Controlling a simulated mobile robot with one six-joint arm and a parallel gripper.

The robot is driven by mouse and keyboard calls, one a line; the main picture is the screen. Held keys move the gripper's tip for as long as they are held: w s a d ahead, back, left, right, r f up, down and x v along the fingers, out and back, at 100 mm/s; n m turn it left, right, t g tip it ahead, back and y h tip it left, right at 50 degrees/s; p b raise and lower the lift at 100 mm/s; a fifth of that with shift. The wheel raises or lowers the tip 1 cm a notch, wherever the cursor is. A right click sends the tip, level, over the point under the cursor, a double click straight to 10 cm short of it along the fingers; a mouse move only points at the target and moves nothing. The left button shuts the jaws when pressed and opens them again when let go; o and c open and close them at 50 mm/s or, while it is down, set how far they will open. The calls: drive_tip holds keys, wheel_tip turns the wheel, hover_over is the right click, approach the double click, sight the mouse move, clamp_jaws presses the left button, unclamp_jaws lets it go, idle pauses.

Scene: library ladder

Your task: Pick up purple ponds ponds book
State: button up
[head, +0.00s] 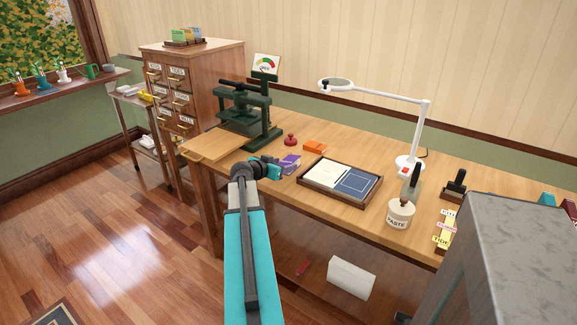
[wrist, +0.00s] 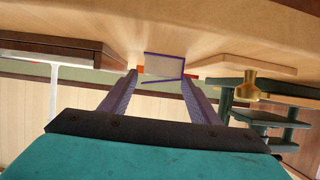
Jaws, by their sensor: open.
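The purple book (head: 290,160) lies on the wooden desk, left of the dark tray, in the head view. My arm reaches over the desk's front edge, and my gripper (head: 276,168) is right beside the book, covering part of it. The wrist view appears upside down. There the book (wrist: 164,66) shows its pale page edges and thin purple covers, in line with the space between the fingertips of my open gripper (wrist: 158,80). I cannot tell whether the fingers touch it. The cover's lettering is not readable.
An orange block (head: 315,147) and a red stamp (head: 291,140) sit behind the book. A green press (head: 250,115) stands left. The tray (head: 340,184) with papers, a paste pot (head: 400,214) and a white lamp (head: 408,162) stand right.

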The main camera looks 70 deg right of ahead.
sight(290, 161)
drive_tip(key=shift+s+d+f, duration=0.1)
drive_tip(key=shift+d+f, duration=0.15)
drive_tip(key=shift+d, duration=0.25)
drive_tip(key=shift+r+p+x, duration=0.15)
drive_tip(key=shift+p+x, duration=0.2)
drive_tip(key=shift+x, duration=0.55)
drive_tip(key=shift+r+p+x, duration=0.15)
drive_tip(key=shift+p+x, duration=0.15)
drive_tip(key=shift+x, duration=1.5)
drive_tip(key=c, duration=0.9)
drive_tip(key=shift+r, duration=0.15)
